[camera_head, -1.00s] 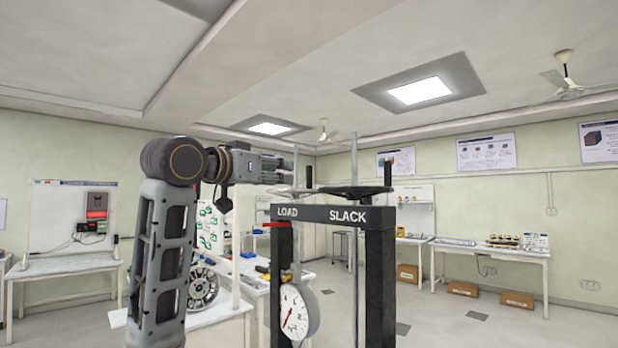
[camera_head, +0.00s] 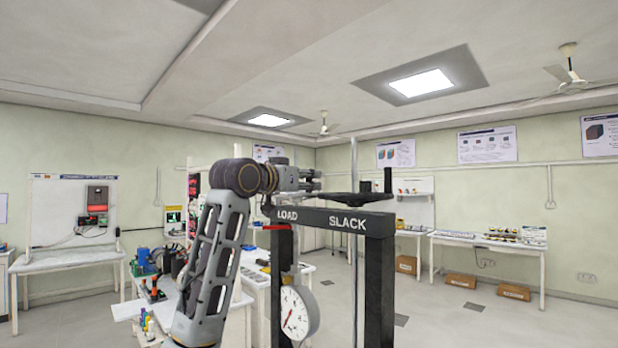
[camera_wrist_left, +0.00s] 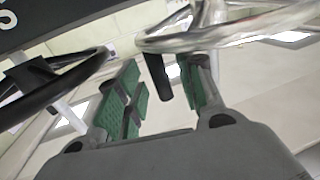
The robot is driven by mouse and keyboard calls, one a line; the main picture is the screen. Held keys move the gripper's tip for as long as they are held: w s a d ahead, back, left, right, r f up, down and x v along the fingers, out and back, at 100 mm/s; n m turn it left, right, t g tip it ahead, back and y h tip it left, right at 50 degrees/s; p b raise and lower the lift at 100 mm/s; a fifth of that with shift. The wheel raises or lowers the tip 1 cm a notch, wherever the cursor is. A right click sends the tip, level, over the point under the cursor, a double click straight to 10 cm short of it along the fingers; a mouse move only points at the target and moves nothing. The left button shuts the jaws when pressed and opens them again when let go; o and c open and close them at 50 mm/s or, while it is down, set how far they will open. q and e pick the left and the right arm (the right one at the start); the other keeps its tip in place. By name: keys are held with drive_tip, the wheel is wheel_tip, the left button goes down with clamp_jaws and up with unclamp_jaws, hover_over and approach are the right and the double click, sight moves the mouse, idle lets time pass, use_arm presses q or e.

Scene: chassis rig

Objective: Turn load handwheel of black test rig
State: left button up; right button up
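The black test rig (camera_head: 318,219) stands in front of me, its top beam lettered LOAD on the left and SLACK on the right. My left gripper (camera_head: 314,180) reaches in from the left above the LOAD end. In the left wrist view, its green-padded fingers are open, with a black upright handle (camera_wrist_left: 158,76) in the gap between them. The silver load handwheel (camera_wrist_left: 230,34) is close beside that handle; in the head view the gripper mostly hides it. The black slack handwheel (camera_head: 362,195) sits over the right end and shows at left in the wrist view (camera_wrist_left: 40,95). My right gripper is not visible.
A round dial gauge (camera_head: 298,313) hangs inside the rig frame. Workbenches with equipment (camera_head: 490,243) line the room behind.

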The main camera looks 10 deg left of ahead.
use_arm(q)
drive_tip(key=shift+x, duration=0.8)
clamp_jaws()
